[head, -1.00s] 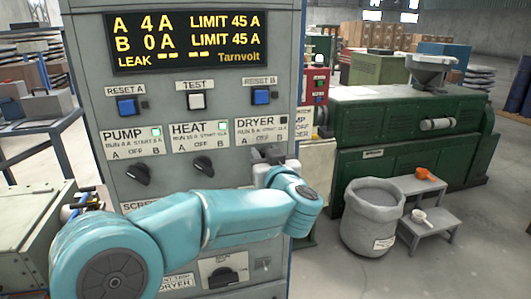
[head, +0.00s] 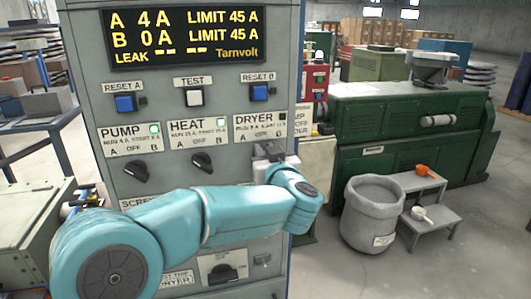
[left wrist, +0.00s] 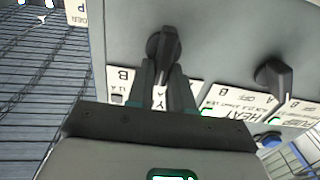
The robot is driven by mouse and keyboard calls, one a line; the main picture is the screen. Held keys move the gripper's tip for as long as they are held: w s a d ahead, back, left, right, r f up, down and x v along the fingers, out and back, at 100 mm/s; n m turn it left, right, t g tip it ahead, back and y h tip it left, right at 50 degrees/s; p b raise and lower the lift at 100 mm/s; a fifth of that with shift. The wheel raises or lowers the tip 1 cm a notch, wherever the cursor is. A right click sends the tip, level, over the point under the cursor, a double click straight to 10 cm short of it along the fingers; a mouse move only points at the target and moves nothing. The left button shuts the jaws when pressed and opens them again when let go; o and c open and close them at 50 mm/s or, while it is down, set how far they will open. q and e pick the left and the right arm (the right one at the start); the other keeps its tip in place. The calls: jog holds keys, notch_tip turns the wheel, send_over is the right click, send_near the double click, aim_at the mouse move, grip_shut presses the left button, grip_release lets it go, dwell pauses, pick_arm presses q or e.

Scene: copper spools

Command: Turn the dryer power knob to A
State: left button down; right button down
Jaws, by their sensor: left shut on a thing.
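The dryer power knob (left wrist: 163,43) is a dark knob on the grey panel, seen upside down in the left wrist view. My left gripper (left wrist: 164,68) is shut on it, one finger on each side. In the head view, my left gripper (head: 268,153) sits just below the DRYER label (head: 260,126) and hides the knob. The knob's exact pointing direction is hard to tell. The lamp beside DRYER is dark, while those beside PUMP and HEAT are green. The display (head: 182,36) reads A 4 A and B 0 A. My right gripper is not in view.
The heat knob (head: 202,162) and pump knob (head: 136,172) are beside the dryer position. Blue reset buttons and a white test button (head: 194,97) are above. A grey bin (head: 373,214) and a step stool (head: 428,215) stand at right, by a green machine (head: 415,130).

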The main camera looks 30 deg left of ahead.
pick_arm(q)
jog(key=shift+s+a+f+n+b, duration=0.1)
jog(key=shift+s+a+n+b, duration=0.1)
jog(key=shift+n+b, duration=1.05)
jog(key=shift+s+a+f+n+b, duration=0.15)
jog(key=shift+n+b, duration=0.65)
jog(key=shift+n, duration=0.8)
jog(key=shift+s+a+n+b, duration=0.15)
jog(key=shift+s+n+b, duration=0.1)
jog(key=shift+n+b, duration=1)
jog(key=shift+n, duration=0.4)
jog(key=c, duration=1.1)
grip_release()
jog(key=shift+s, duration=0.1)
jog(key=shift+d, duration=0.1)
